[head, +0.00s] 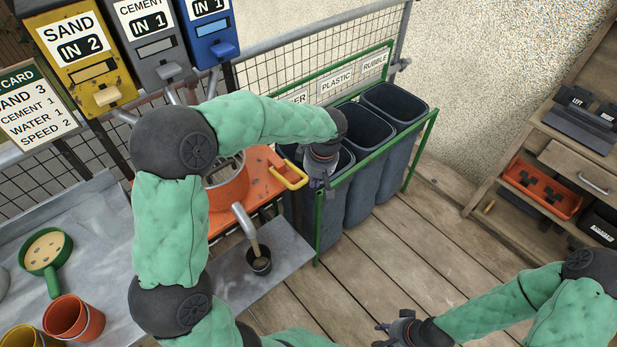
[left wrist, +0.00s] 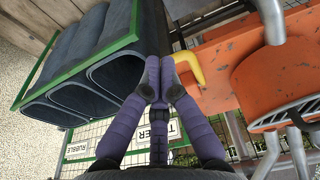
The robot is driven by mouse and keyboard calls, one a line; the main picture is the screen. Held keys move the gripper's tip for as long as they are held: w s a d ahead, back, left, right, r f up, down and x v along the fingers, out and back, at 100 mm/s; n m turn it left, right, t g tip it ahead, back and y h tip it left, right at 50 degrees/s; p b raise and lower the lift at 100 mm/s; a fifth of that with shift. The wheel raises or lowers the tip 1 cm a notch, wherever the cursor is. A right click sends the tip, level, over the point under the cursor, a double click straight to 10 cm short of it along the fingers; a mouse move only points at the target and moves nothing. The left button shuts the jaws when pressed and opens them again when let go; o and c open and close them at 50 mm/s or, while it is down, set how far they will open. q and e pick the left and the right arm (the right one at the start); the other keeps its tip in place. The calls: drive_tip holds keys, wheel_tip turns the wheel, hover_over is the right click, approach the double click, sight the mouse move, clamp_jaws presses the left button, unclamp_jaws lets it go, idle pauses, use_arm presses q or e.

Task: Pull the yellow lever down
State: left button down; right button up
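The yellow lever (head: 290,172) is a bent handle on the right side of the orange mixer stand (head: 262,160). In the left wrist view the lever (left wrist: 188,68) lies just right of the fingertips. My left gripper (head: 318,184) hangs beside the lever, between it and the bins, and appears apart from it. In the left wrist view its purple fingers (left wrist: 160,62) are drawn together with nothing between them. My right gripper (head: 386,334) is low in the head view, far from the lever. Its finger opening is too small to judge.
Several dark bins (head: 393,105) in a green frame (head: 419,150) stand close to my left gripper. The orange mixer drum (left wrist: 275,85) is beside the lever. A spout leads to a black bucket (head: 259,262) below. Open plank floor (head: 410,250) lies to the right.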

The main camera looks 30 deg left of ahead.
use_arm(q)
drive_tip(key=d+r, duration=0.1)
drive_tip(key=s+d+r, duration=0.1)
drive_tip(key=d+r, duration=0.1)
drive_tip(key=shift+s+d+p, duration=0.25)
drive_tip(key=shift+d+p, duration=0.05)
drive_tip(key=shift+p, duration=0.05)
drive_tip(key=s+d+f+m+g+h, duration=0.1)
drive_tip(key=s+d+f+m+h, duration=0.15)
drive_tip(key=f, duration=0.45)
drive_tip(key=s+d+f+m+h, duration=0.1)
drive_tip(key=d+f+m, duration=0.15)
drive_tip(key=f, duration=0.45)
drive_tip(key=s+d+f+m+h, duration=0.1)
drive_tip(key=s+d+f+m, duration=0.2)
drive_tip(key=s+f, duration=0.5)
drive_tip(key=s+d+f+m+h, duration=0.1)
drive_tip(key=s+d+f+m, duration=0.2)
drive_tip(key=s+f, duration=0.4)
wheel_tip(320, 180, down, 3)
drive_tip(key=shift+s+d+r+t, duration=0.1)
drive_tip(key=shift+s+d+t, duration=0.05)
drive_tip(key=shift+s+t, duration=0.2)
